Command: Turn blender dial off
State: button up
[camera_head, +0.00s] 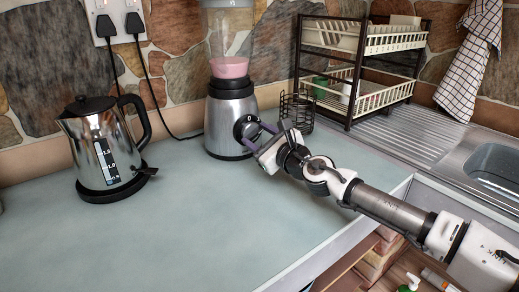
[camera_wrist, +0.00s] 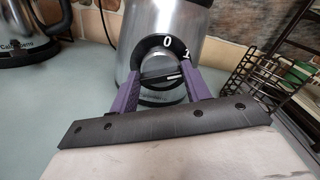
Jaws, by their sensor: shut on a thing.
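The blender (camera_head: 231,112) has a brushed steel base and a clear jug with pink contents; it stands upright on the counter near the back wall. Its black dial (camera_wrist: 160,48), marked 0 at the top and 1 at the upper right, faces my gripper. The dial's central grip bar lies nearly level, with a white mark towards its right end. My gripper (camera_wrist: 160,79) has its purple fingers on either side of this bar and is shut on it. In the head view my gripper (camera_head: 254,134) reaches the dial from the right and partly hides it.
A steel kettle (camera_head: 103,146) stands to the left, its cable running to wall sockets. A wire basket (camera_head: 297,112) and dish rack (camera_head: 354,82) stand close to the blender's right. A sink (camera_head: 495,163) lies far right. The front counter (camera_head: 170,235) is clear.

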jog(key=n+b, duration=0.2)
jog(key=f+n+b, duration=0.1)
jog(key=b, duration=0.2)
jog(key=shift+a+n, duration=0.1)
jog(key=shift+n, duration=0.3)
jog(key=n+b, duration=0.3)
jog(key=b, duration=0.2)
jog(key=shift+f+n, duration=0.1)
jog(key=shift+n, duration=0.2)
jog(key=n+b, duration=0.3)
jog(key=b, duration=0.2)
jog(key=shift+r+n+b, duration=0.25)
jog(key=shift+n+b, duration=0.9)
jog(key=shift+n, duration=0.05)
jog(key=shift+r, duration=0.1)
jog(key=o, duration=1)
jog(key=shift+s, duration=0.1)
jog(key=v, duration=1.3)
jog(key=shift+s, duration=0.1)
jog(key=shift+s+d, duration=0.25)
